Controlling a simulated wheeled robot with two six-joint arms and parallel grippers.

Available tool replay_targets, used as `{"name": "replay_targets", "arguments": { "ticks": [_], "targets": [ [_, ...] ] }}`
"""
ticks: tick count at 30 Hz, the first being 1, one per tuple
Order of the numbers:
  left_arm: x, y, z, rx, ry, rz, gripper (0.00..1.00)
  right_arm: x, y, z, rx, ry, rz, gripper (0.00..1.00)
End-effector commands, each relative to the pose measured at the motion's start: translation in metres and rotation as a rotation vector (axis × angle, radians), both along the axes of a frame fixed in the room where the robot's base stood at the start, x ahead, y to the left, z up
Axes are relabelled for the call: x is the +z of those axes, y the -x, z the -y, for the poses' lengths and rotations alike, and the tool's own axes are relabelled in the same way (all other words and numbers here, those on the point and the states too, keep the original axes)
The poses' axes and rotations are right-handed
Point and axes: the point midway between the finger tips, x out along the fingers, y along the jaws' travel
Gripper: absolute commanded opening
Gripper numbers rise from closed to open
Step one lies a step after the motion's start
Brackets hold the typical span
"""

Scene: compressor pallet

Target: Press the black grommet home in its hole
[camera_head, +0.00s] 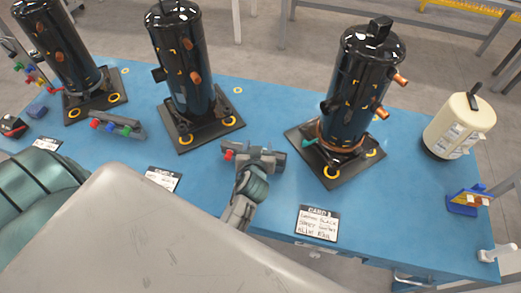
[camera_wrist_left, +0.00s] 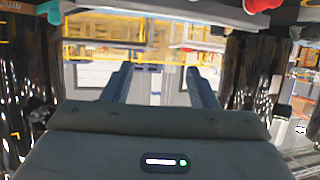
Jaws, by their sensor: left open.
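Three black compressors stand on dark square base plates; the right compressor (camera_head: 358,90) has a teal piece (camera_head: 318,143) at its foot, and its base plate (camera_head: 345,178) has yellow rings near the corners. The middle compressor (camera_head: 180,60) and left compressor (camera_head: 55,45) are like it. I cannot pick out the black grommet or its hole. My left gripper (camera_head: 256,157) is over the table between the middle and right compressors. The left wrist view shows its two fingers (camera_wrist_left: 163,85) apart with nothing between them. My right gripper is not in view.
A grey rack with coloured pieces (camera_head: 118,126) lies by the left compressor. Cards lie on the blue table (camera_head: 280,110), one in front of the right compressor (camera_head: 317,223). A cream canister (camera_head: 458,125) and blue-yellow block (camera_head: 468,200) stand at the right.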

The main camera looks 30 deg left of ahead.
Motion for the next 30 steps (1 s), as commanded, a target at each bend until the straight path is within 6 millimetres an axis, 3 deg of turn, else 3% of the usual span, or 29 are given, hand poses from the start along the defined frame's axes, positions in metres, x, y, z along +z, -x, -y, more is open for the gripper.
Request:
{"name": "replay_targets", "arguments": {
  "ticks": [9,30],
  "targets": [
    [0.014,0.015,0.013,-0.093,0.001,-0.001,0.53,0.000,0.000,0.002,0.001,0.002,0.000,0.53],
    [0.016,0.016,0.014,-0.101,0.000,-0.001,0.53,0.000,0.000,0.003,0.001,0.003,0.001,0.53]
  ]
}}
